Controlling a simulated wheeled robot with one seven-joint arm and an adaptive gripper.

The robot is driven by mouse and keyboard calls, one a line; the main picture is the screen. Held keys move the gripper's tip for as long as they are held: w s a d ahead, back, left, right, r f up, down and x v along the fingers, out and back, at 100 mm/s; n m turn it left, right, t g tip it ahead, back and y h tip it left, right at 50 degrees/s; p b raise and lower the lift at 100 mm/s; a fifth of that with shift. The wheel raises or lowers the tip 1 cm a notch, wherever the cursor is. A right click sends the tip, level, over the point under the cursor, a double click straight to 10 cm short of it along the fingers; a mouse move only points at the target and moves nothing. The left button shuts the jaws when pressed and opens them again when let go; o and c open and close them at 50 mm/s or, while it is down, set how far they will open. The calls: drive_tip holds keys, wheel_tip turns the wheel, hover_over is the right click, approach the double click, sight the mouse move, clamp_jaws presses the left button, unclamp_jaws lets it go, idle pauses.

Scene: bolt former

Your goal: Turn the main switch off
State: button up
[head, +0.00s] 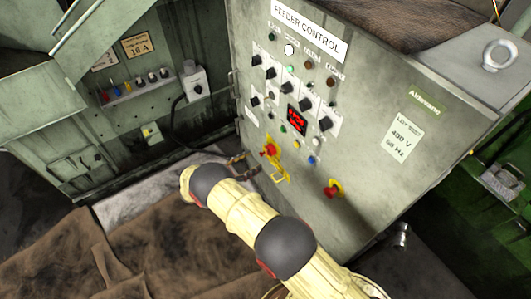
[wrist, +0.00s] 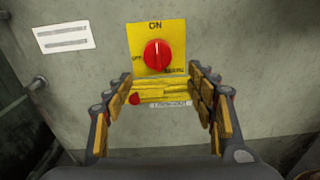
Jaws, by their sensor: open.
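The main switch is a red rotary knob (wrist: 157,55) on a yellow square plate (wrist: 136,34) in the wrist view. ON is printed at the top and OFF at the left. The knob's grip stands upright, in line with ON. Yellow bars (wrist: 165,88) with a small red part and a label lie just below the plate. My gripper (wrist: 158,84) is open and empty, its padded fingers either side of the bars, below the knob. In the head view a red knob with yellow parts (head: 270,150) shows low on the cabinet, apparently this switch; my gripper is small and unclear there.
The grey feeder control cabinet (head: 385,112) carries rows of dark knobs, lamps and a red display (head: 297,120). Another red-and-yellow control (head: 333,188) sits to the lower right. A white label (wrist: 63,38) is left of the switch. Brown cloth (head: 170,255) covers the lower left.

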sight(270, 150)
drive_tip(key=r+b+x, duration=0.1)
drive_tip(key=x, duration=0.6)
drive_tip(key=shift+w+d+r+b, duration=0.25)
drive_tip(key=shift+w+r+b, duration=0.05)
drive_tip(key=shift+w, duration=0.1)
drive_tip(key=shift+c, duration=1)
drive_tip(key=c, duration=0.9)
